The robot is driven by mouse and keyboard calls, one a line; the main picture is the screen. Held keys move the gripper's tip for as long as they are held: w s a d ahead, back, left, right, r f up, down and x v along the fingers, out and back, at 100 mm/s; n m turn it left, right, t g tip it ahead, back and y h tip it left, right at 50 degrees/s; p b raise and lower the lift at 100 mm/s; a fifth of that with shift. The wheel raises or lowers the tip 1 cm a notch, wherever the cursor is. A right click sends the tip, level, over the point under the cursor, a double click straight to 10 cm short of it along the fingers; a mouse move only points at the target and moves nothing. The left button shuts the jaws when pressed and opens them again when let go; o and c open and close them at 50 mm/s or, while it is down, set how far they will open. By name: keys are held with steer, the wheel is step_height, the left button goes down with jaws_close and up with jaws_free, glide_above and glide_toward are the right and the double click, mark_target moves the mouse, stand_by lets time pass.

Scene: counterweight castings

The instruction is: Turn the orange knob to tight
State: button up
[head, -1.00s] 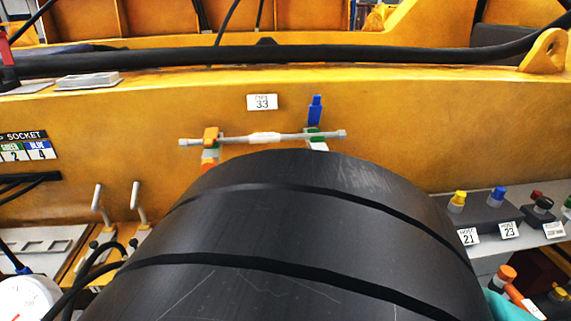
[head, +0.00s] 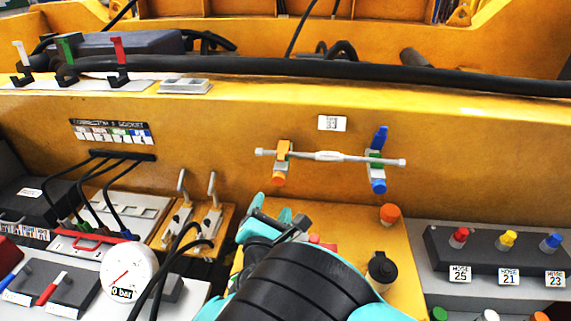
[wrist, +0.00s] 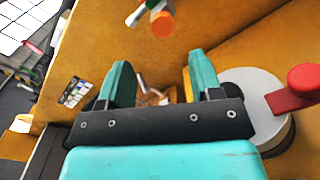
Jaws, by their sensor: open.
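An orange knob (head: 278,179) sits at the lower end of the left clamp on a grey bar (head: 328,156), against the yellow wall. It also shows in the wrist view (wrist: 162,23), beyond the fingers at the top. The clamp's upper part (head: 283,149) is orange too. My gripper (head: 271,212) is below the knob in the head view, apart from it. In the wrist view my gripper (wrist: 161,72) has its two teal fingers spread, with nothing held. No tight mark is readable on the knob.
A blue knob (head: 378,186) is on the bar's right clamp. Another orange cap (head: 390,213) stands on the yellow panel at right. Two levers (head: 198,200) stand left of my gripper. A grey disc (wrist: 255,95) with a red handle (wrist: 294,91) is close to the right finger.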

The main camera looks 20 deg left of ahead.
mark_target(278, 182)
steer(key=x, duration=0.3)
steer(key=b+x, duration=0.1)
steer(key=x, duration=0.1)
steer(key=b+x, duration=0.1)
steer(key=x, duration=0.2)
steer(key=shift+w+d+f, duration=0.1)
steer(key=shift+w+f, duration=0.2)
steer(key=shift+w, duration=0.05)
steer(key=shift+w+a+r, duration=0.1)
steer(key=shift+w+a, duration=0.1)
steer(key=shift+w, duration=0.4)
steer(key=c, duration=0.9)
